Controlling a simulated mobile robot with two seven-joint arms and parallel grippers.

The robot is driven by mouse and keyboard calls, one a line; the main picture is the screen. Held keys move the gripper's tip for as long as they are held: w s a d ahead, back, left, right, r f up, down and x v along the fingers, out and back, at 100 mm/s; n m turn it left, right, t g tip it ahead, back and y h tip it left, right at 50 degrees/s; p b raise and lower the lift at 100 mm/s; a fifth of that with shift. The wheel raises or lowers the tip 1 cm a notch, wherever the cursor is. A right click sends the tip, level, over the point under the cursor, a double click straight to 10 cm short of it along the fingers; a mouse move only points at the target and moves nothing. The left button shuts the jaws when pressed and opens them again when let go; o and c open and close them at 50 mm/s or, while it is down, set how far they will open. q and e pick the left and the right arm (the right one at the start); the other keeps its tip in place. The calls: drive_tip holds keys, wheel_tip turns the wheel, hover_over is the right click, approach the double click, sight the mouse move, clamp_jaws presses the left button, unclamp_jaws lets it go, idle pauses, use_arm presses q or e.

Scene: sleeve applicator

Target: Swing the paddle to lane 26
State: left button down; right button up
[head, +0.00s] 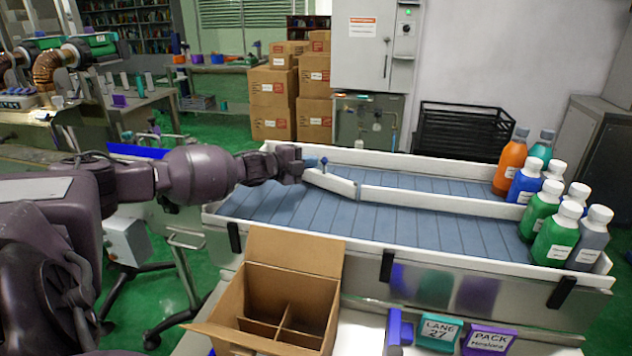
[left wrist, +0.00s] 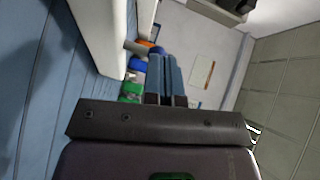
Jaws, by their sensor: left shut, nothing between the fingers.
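The white paddle (head: 330,182) is a short bar hinged at the left end of the white lane divider (head: 450,200). Its free end angles back and left toward the far rail. The fingers also show together in the left wrist view (left wrist: 165,75). My right gripper is not in view. A sign (head: 438,332) reads "LANE 27".
Orange, teal and blue bottles (head: 524,180) stand at the right end of the far lane. Green and grey bottles (head: 555,238) stand in the near lane. An open divided carton (head: 285,300) stands in front of the conveyor (head: 420,230), beside a purple "PACK" sign (head: 488,339).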

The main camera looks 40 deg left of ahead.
use_arm(q)
drive_tip(key=shift+w+a, duration=0.2)
drive_tip(key=shift+w, duration=0.15)
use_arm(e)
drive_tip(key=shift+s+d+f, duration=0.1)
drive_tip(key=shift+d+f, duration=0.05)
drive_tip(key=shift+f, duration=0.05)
use_arm(q)
drive_tip(key=shift+r, duration=0.1)
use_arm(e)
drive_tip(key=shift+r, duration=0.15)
use_arm(q)
drive_tip(key=shift+r, duration=0.15)
